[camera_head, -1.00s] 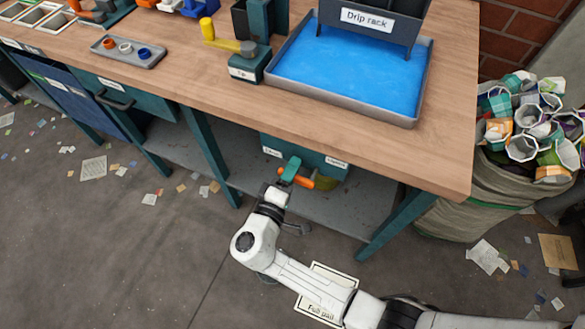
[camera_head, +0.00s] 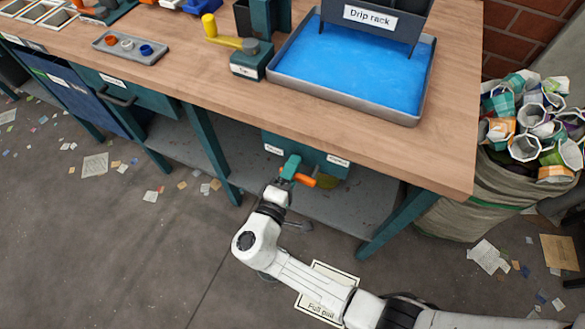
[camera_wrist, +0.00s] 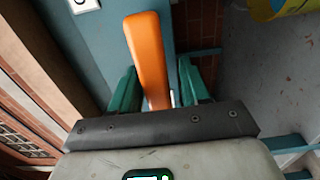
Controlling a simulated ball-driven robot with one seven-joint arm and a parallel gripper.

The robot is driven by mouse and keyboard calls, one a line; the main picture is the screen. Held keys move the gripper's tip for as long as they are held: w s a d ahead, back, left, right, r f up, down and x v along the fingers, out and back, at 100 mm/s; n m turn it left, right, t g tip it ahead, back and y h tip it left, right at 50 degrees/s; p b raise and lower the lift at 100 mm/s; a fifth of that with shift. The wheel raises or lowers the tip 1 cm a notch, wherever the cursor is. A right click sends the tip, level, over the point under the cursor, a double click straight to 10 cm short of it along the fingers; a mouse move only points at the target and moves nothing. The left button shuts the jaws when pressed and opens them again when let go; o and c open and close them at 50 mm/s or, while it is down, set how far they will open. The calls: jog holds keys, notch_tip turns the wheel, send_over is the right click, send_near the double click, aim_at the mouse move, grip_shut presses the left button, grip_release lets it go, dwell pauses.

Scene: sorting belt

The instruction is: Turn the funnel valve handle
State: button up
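An orange valve handle (camera_head: 307,181) shows beneath the teal panel (camera_head: 318,159) under the bench, which carries two small white labels too small to read. In the wrist view the handle (camera_wrist: 148,55) is a long orange bar reaching in between my two green fingers. My gripper (camera_head: 291,168) is at the handle in the head view. In the wrist view my gripper (camera_wrist: 160,90) has its fingers apart on either side of the handle, with gaps showing. The funnel itself is not clearly visible.
A yellowish rounded object (camera_head: 326,181) sits beside the handle; its yellow edge (camera_wrist: 278,8) shows at the wrist view's top right. The wooden bench top (camera_head: 215,75) overhangs the gripper. A bench leg (camera_head: 395,222) stands to the right. A "Full pail" floor sign (camera_head: 318,306) lies under my arm.

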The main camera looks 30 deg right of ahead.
jog(key=shift+o, duration=0.3)
jog(key=shift+r, duration=0.1)
jog(key=v, duration=1.1)
jog(key=shift+b, duration=0.45)
